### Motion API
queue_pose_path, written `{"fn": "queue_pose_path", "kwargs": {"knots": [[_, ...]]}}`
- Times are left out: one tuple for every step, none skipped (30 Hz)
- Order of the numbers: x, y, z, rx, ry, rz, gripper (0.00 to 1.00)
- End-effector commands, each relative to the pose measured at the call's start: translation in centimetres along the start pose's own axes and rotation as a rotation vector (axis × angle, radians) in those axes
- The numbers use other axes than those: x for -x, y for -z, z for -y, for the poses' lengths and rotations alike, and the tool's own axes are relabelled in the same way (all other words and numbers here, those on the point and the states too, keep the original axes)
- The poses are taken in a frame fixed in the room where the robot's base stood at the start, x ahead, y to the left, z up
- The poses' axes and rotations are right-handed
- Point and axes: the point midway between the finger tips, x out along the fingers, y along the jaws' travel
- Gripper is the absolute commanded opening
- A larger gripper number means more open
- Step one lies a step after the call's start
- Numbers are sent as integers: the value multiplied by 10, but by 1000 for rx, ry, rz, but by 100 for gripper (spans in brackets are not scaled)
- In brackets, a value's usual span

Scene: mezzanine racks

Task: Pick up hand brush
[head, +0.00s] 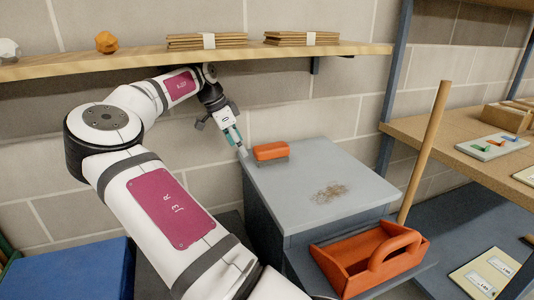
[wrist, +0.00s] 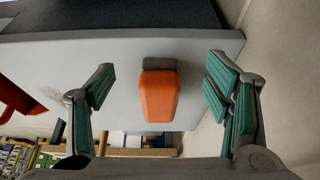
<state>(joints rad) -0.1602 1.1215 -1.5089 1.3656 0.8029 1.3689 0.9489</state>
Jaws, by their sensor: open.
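The hand brush (head: 270,151) has an orange body with a grey edge and lies on the grey top of a cabinet (head: 345,205). In the wrist view the brush (wrist: 159,96) is centred between my two fingers, with a gap on each side. My gripper (head: 240,150) is at the left edge of the cabinet top, just left of the brush in the head view. Its green-padded fingers are wide open and empty in the wrist view (wrist: 158,95). I cannot tell the exact height of the fingers over the top.
A patch of brown debris (head: 330,192) lies on the cabinet top. A wooden shelf (head: 120,66) with cardboard stacks runs above my arm. A blue box (head: 70,272) stands lower left.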

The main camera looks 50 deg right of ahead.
Motion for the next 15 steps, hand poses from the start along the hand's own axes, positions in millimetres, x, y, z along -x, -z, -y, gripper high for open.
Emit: {"fn": "queue_pose_path", "kwargs": {"knots": [[-6,11,0,-5,-4,-2,72],[-8,16,0,-5,-4,-3,72],[-11,23,0,-5,-3,-2,72],[-13,28,0,-5,-3,-2,72],[-15,33,0,-4,-3,-2,72],[-18,39,0,-4,-2,-2,72],[-19,43,0,-4,-2,-2,72],[-21,47,0,-2,-2,-2,72],[-22,50,0,-1,-3,-2,72],[-23,53,0,-1,-2,-1,72],[-24,55,0,-1,-2,-1,72],[-24,57,0,0,-1,0,72],[-25,58,0,0,-1,0,72],[-25,59,0,0,-1,0,72],[-26,62,0,0,-1,-1,72]]}}
